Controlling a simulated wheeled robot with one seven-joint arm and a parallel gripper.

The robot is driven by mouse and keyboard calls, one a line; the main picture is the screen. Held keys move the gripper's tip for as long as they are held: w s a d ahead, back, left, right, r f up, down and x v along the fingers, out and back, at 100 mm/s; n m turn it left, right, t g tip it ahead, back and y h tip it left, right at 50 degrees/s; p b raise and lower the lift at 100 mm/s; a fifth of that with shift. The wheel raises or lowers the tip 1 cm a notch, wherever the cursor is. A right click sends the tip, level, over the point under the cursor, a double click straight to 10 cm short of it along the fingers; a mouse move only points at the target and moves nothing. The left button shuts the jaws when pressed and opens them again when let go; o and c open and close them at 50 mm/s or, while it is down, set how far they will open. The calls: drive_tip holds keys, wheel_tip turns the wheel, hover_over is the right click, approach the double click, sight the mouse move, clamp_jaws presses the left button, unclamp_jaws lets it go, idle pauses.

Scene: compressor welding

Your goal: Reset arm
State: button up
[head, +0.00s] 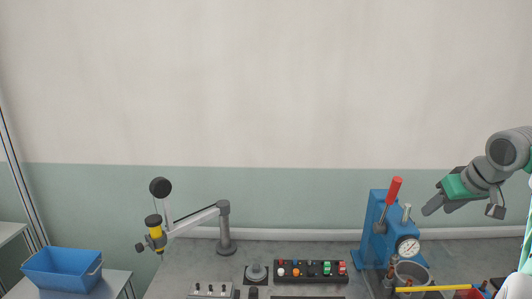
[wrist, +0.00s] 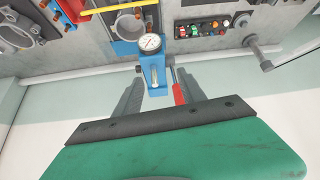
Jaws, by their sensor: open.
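My gripper (head: 431,207) is at the right of the head view, raised above the bench and to the right of the blue press. Its green body and dark fingers point left and slightly down. In the wrist view my gripper (wrist: 162,80) has its two grey fingers spread apart, with nothing held between them. The blue press (head: 374,225) shows behind the finger gap in the wrist view (wrist: 154,72), with its round gauge and red-handled lever. The gripper appears apart from it.
The grey bench (head: 190,265) carries a button panel (head: 311,271), a jointed stand (head: 224,235) with a yellow-banded tool, and a switch box (head: 210,290). A yellow bar (head: 430,289) lies at front right. A blue bin (head: 62,270) stands far left. Space above the bench's middle is clear.

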drive_tip(key=s+f+m+g, duration=0.2)
drive_tip(key=s+f+m, duration=0.15)
drive_tip(key=f, duration=0.55)
drive_tip(key=s+f+m+g, duration=0.1)
drive_tip(key=s+f+m, duration=0.3)
drive_tip(key=f, duration=0.5)
drive_tip(key=s+a+f+n+g+h+b, duration=0.1)
drive_tip(key=s+a+f, duration=0.4)
drive_tip(key=s+a, duration=0.3)
drive_tip(key=s+a+f+n+g+b, duration=0.1)
drive_tip(key=s+a+f+n+b, duration=0.1)
drive_tip(key=s+a+f, duration=0.5)
drive_tip(key=w+a+r+n+t, duration=0.1)
drive_tip(key=a+r, duration=0.2)
drive_tip(key=a, duration=0.3)
drive_tip(key=w+a+r+n+t+b, duration=0.1)
drive_tip(key=w+a+r+n, duration=0.1)
drive_tip(key=a+r, duration=0.2)
drive_tip(key=a, duration=0.2)
drive_tip(key=shift+a+t+y, duration=0.4)
drive_tip(key=shift+n, duration=0.25)
drive_tip(key=shift+c, duration=0.5)
